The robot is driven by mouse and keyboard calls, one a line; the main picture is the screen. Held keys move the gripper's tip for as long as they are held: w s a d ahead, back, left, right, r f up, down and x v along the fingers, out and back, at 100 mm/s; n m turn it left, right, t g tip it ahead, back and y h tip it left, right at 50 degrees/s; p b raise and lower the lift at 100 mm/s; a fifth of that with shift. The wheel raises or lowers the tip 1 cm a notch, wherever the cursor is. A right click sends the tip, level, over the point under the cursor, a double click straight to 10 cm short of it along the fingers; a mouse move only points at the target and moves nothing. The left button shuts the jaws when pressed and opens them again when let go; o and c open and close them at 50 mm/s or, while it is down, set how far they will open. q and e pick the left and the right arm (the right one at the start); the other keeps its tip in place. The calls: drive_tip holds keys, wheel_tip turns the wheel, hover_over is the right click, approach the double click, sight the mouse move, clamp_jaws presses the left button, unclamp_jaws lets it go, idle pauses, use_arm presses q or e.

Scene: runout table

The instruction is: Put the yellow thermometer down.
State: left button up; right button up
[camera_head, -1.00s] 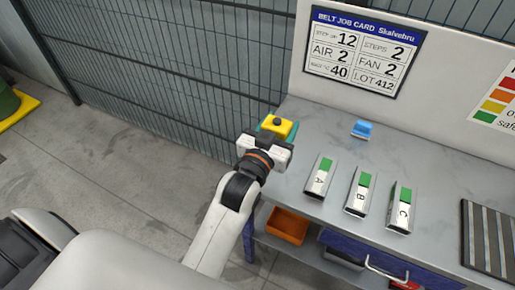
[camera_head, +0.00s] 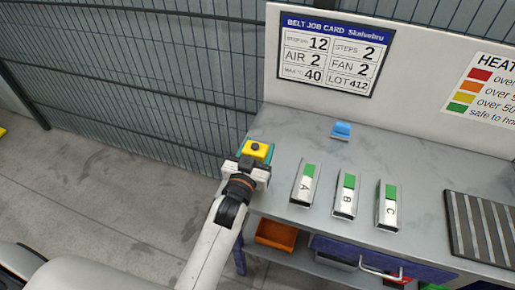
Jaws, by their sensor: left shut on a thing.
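The yellow thermometer (camera_head: 257,149) is a small yellow block with a dark knob on top. My left gripper (camera_head: 251,166) is shut on it at the left end of the grey table (camera_head: 399,160). A teal part shows beside the thermometer, between it and the gripper. I cannot tell whether the thermometer touches the tabletop or is held above it. My right gripper does not show.
Three metal blocks with green ends, marked A (camera_head: 304,186), B (camera_head: 345,196) and C (camera_head: 389,207), stand right of my gripper. A blue item (camera_head: 341,130) lies behind them. A ribbed dark plate (camera_head: 481,229) is at the right. An orange bin (camera_head: 276,235) sits below.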

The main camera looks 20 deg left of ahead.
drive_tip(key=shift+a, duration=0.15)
use_arm(q)
drive_tip(key=o, duration=0.4)
drive_tip(key=shift+f, duration=0.2)
drive_tip(key=o, duration=0.4)
drive_tip(key=shift+r, duration=0.1)
drive_tip(key=shift+o, duration=0.2)
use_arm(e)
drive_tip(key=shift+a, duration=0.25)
use_arm(q)
drive_tip(key=shift+s, duration=0.15)
drive_tip(key=s+b, duration=0.2)
drive_tip(key=s, duration=0.9)
drive_tip(key=shift+s+a+r, duration=0.15)
drive_tip(key=shift+s+a, duration=0.05)
drive_tip(key=shift+s, duration=0.15)
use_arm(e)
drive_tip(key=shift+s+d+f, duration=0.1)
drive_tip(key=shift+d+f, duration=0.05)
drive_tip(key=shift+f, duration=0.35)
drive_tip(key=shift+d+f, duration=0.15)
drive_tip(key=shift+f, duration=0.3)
